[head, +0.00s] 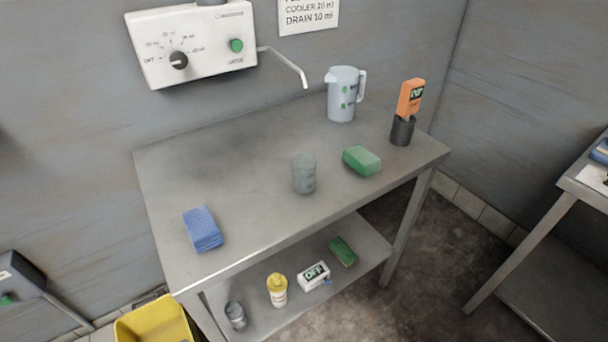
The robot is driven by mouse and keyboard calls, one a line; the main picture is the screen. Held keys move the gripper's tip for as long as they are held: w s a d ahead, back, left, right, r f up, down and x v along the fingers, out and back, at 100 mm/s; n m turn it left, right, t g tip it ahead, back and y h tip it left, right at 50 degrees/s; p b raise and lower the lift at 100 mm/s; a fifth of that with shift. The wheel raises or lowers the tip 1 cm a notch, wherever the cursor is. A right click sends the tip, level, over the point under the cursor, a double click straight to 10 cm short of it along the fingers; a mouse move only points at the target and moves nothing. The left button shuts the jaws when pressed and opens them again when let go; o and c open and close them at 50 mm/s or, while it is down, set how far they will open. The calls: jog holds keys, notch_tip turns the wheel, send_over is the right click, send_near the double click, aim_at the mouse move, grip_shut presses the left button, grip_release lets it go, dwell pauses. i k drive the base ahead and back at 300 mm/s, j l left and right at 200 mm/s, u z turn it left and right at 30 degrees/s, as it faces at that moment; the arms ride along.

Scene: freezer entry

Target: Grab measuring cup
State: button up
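A small translucent grey cup (304,174), which looks like the measuring cup, stands upright on the metal table (185,165), near the middle of its top. Its markings are too faint to read. A larger pale blue jug (341,95) with a handle on its right and green marks stands at the back of the table, near the wall. My gripper is not in view.
A green block (361,160) lies right of the cup. Folded blue cloths (203,229) lie at front left. An orange device (410,97) stands in a dark holder (402,130). A spout (289,65) juts from the wall dispenser (195,45). Several items sit on the lower shelf (372,258).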

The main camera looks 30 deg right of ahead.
aim_at(303, 165)
jog(key=i+j, duration=0.1)
jog(key=j, duration=0.35)
jog(key=i+j+z, duration=0.2)
jog(key=j, duration=0.35)
jog(key=j+z, duration=0.25)
jog(key=j, duration=0.3)
jog(key=i+j+z, duration=0.2)
jog(key=j, duration=0.4)
jog(key=z, duration=0.55)
jog(key=k+l, duration=0.05)
